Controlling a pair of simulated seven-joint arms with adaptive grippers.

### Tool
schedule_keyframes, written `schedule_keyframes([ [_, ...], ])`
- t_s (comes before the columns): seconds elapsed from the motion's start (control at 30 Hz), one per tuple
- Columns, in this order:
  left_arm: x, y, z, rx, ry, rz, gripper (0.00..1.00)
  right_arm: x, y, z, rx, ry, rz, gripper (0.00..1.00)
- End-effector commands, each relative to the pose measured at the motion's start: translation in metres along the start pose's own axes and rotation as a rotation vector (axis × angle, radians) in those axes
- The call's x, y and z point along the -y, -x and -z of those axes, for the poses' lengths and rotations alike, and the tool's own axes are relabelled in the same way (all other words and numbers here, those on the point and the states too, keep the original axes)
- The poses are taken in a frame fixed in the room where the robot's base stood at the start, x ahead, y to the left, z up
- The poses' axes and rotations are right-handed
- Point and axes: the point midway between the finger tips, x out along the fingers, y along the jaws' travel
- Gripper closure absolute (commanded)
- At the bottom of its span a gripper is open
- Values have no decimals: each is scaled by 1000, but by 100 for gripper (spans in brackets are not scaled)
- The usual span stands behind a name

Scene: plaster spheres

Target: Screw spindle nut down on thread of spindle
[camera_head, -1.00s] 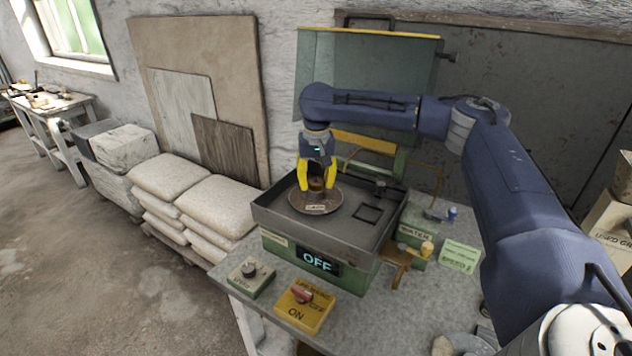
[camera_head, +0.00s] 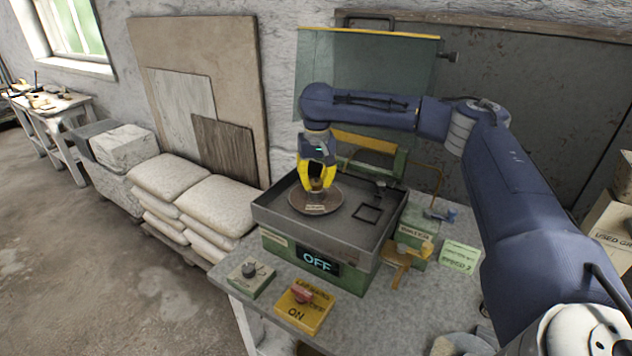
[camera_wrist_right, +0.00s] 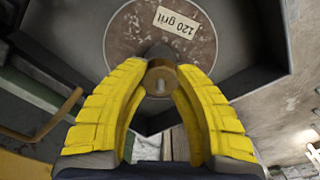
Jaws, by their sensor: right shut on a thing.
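My right gripper (camera_head: 317,183) points straight down over the round brown disc (camera_head: 304,206) in the machine's tray. Its yellow fingers are closed around the brass-coloured spindle nut, seen in the right wrist view (camera_wrist_right: 153,80) between the fingertips (camera_wrist_right: 161,73). The pale end of the spindle (camera_wrist_right: 160,88) shows in the middle of the nut. The disc carries a "120 grit" label (camera_wrist_right: 177,21). How far down the thread the nut sits cannot be told. My left gripper is not in view.
The grey tray (camera_head: 266,212) has raised walls around the disc. A display (camera_head: 318,262) on the machine reads OFF. A knob box (camera_head: 249,277) and a yellow switch box (camera_head: 303,306) stand in front. A green water box (camera_head: 412,238) stands on the right.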

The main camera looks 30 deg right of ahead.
Motion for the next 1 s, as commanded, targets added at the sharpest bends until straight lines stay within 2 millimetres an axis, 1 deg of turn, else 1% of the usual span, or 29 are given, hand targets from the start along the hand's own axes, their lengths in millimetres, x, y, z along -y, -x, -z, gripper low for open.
schedule_keyframes([
  [0.13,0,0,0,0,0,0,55,0,1,0,-1,-31,-1,100],
  [0.23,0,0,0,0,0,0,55,0,1,0,-2,-114,-6,100],
  [1.0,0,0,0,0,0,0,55,1,0,0,-2,-984,-49,100],
])
